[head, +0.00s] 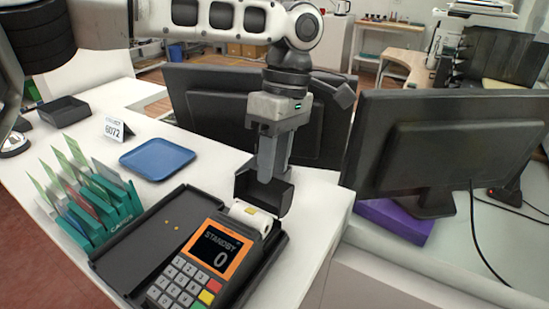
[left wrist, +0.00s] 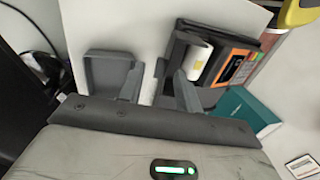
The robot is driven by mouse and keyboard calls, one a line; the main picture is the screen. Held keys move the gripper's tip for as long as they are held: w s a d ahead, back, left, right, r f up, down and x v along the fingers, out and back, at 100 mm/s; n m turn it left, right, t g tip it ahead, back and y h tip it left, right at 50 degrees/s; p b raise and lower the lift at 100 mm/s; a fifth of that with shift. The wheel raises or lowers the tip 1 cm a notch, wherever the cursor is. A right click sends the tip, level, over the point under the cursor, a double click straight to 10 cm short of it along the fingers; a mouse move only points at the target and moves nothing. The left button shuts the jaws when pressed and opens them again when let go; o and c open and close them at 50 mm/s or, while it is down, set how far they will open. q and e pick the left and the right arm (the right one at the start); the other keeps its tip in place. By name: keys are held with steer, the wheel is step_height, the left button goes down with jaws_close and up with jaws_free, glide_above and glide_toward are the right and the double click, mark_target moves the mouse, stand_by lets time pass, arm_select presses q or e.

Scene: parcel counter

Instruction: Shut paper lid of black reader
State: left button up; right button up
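The black reader (head: 215,255) lies on a black tray on the counter, its orange-framed screen reading "STANDBY 0". Its paper lid (head: 277,196) stands open at the reader's far end, and the white paper roll (head: 250,216) is exposed. In the left wrist view the lid (left wrist: 106,72) is at left and the roll (left wrist: 193,58) at right. My left gripper (head: 268,178) points down at the lid, fingertips overlapping it in the head view; I cannot tell whether they touch. In the left wrist view its fingers (left wrist: 158,88) are apart with nothing between. My right gripper is not in view.
A teal rack (head: 95,215) with cards stands left of the tray (head: 130,250). A blue dish (head: 157,159) and a number sign (head: 117,129) lie behind. Dark monitors (head: 450,150) stand at the right and behind my left gripper. White counter right of the reader is bare.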

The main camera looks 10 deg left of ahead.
mark_target(259, 205)
arm_select(q)
jaws_close()
steer(key=shift+s+r, duration=0.1)
steer(key=shift+r, duration=0.05)
steer(key=shift+s+a+r+t+h+p, duration=0.15)
steer(key=shift+s+r+t+h+p, duration=0.15)
steer(key=shift+t, duration=0.3)
steer(key=shift+s+a+r+t+h+p, duration=0.1)
steer(key=shift+s+a+t+h, duration=0.1)
steer(key=shift+s+t, duration=0.3)
steer(key=shift+s+a+r+t+h+b, duration=0.2)
steer(key=shift+s+t+b, duration=0.25)
steer(key=shift+t, duration=0.3)
steer(key=shift+s+a+r+t+h+b, duration=0.1)
steer(key=shift+s+t+h+b, duration=0.25)
steer(key=shift+t, duration=0.35)
steer(key=shift+s+a+r+t+h+b, duration=0.15)
steer(key=shift+s+t+b, duration=0.3)
steer(key=shift+t, duration=0.3)
steer(key=shift+f, duration=0.1)
jaws_free()
